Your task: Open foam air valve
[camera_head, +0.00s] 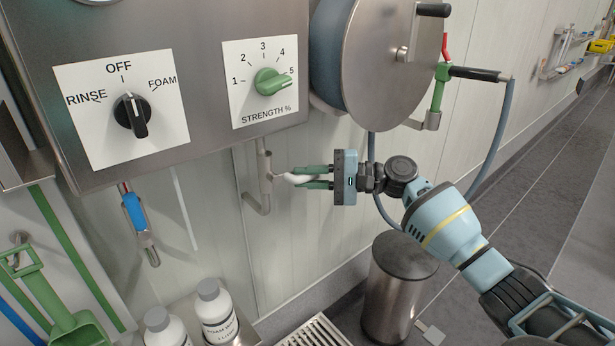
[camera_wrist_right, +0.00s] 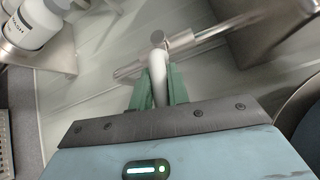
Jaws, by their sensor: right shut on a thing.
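The foam air valve (camera_head: 266,184) sits on a metal pipe below the steel control panel in the head view. Its pale lever (camera_head: 298,179) sticks out to the right, roughly level. My right gripper (camera_head: 304,177) has its green fingers closed around the lever. In the right wrist view the white lever (camera_wrist_right: 159,83) lies between the green fingers, and the round valve end (camera_wrist_right: 158,38) and the pipe (camera_wrist_right: 215,32) show beyond it. My left gripper is in neither view.
The panel above carries a black mode knob (camera_head: 131,116) and a green strength knob (camera_head: 271,82). A hose reel (camera_head: 395,55) hangs above my right gripper. White bottles (camera_head: 215,310) stand below left. A steel bin (camera_head: 392,295) stands below my arm.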

